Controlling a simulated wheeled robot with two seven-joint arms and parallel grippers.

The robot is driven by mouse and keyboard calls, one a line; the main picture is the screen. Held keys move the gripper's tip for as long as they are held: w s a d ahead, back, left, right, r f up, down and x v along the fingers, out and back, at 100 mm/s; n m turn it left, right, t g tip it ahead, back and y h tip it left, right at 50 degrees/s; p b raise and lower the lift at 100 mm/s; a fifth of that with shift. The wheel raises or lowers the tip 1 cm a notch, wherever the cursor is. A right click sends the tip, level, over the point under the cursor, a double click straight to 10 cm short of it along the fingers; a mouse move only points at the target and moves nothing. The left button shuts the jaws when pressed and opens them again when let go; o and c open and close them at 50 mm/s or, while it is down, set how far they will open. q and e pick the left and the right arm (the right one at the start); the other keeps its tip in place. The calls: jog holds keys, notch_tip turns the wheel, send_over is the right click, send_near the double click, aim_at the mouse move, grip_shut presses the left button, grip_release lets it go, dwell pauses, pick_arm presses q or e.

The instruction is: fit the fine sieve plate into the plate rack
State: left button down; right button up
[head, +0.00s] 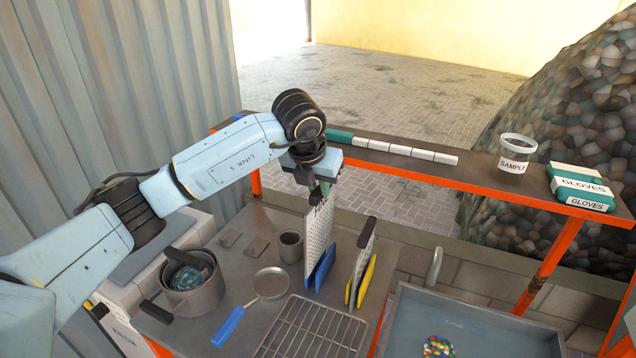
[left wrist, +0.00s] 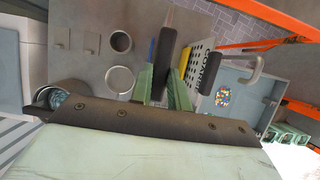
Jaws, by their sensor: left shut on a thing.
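The fine sieve plate (head: 316,235) is a pale upright sheet with small holes. My left gripper (head: 321,192) is shut on its dark top handle, which shows between the green fingers (left wrist: 163,88) in the left wrist view. The plate's lower edge is at the blue slot (head: 322,268) of the plate rack; I cannot tell whether it is seated. A second perforated plate (head: 363,255) with a dark handle stands at the rack's yellow slot (head: 368,283), to the right; it also shows in the left wrist view (left wrist: 199,62). My right gripper is not in view.
A pot (head: 190,291), a blue-handled sieve (head: 270,283), a cup (head: 291,247) and a wire grid (head: 310,330) share the bench. A basin (head: 470,315) is at right. An orange-framed shelf (head: 430,173) runs behind, carrying a sample jar (head: 514,155) and glove boxes (head: 580,187).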

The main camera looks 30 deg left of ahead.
aim_at(318, 214)
pick_arm(q)
notch_tip(318, 214, down, 8)
jog(key=b, duration=0.5)
jog(key=shift+r+b, duration=0.25)
jog(key=shift+b, duration=0.1)
dwell(0.4)
jog(key=shift+s+f, duration=0.1)
jog(key=shift+f, duration=0.05)
jog(key=c, duration=1.3)
grip_release()
jog(key=shift+o, duration=0.2)
jog(key=v, duration=1.3)
jog(key=shift+r, duration=0.25)
